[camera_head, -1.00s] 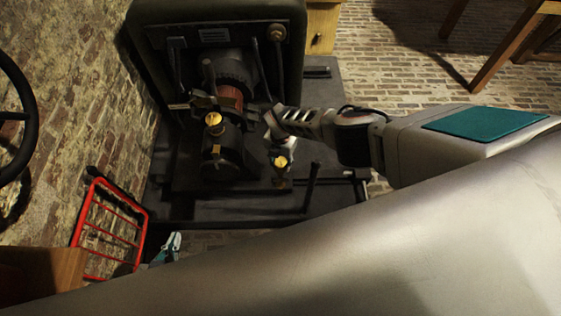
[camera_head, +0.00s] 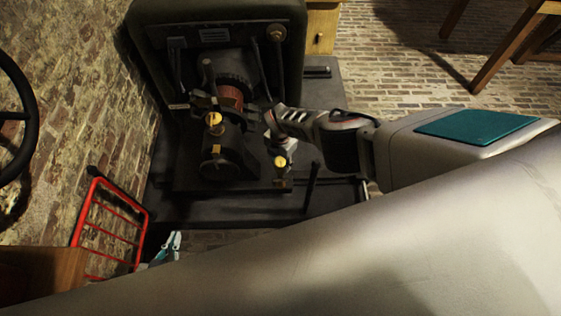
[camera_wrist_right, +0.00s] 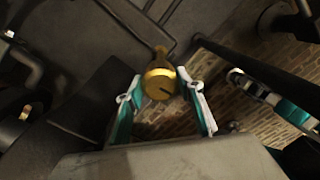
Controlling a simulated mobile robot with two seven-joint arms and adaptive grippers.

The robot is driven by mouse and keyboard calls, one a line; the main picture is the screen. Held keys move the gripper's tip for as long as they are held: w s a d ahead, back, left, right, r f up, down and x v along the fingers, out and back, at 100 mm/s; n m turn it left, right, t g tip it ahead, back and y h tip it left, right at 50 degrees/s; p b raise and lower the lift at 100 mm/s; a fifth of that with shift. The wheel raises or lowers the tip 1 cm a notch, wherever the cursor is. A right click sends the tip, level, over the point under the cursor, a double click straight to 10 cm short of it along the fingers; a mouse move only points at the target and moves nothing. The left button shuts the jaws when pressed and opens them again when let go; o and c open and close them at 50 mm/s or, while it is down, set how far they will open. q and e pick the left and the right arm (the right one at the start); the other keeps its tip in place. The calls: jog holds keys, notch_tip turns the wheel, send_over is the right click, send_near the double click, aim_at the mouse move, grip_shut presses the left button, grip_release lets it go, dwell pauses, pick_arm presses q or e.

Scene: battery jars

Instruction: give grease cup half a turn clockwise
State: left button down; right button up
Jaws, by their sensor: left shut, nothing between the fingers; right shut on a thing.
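A brass grease cup (camera_head: 280,162) with a rounded top stands at the front right of the dark machine. In the right wrist view its top (camera_wrist_right: 160,84) shows a dark line. My right gripper (camera_head: 276,148) reaches it from the right and is shut on it. In the right wrist view my right gripper (camera_wrist_right: 160,76) has one teal-and-white finger on each side of the cup. Part of the contact is hidden. My left gripper (camera_head: 173,244) is shut and empty near the front left of the machine base, well apart from the cup.
Another brass cup (camera_head: 214,118) sits on the machine body to the left. The machine stands on a dark base (camera_head: 245,210). A thin upright lever (camera_head: 311,185) rises just right of the gripped cup. A red rack (camera_head: 110,225) stands at left. Brick floor (camera_head: 410,75) is free at the upper right.

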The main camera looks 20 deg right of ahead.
jog(key=shift+s+m, duration=0.1)
jog(key=shift+m, duration=0.4)
dwell(0.4)
jog(key=o, duration=1.1)
jog(key=shift+f, duration=0.1)
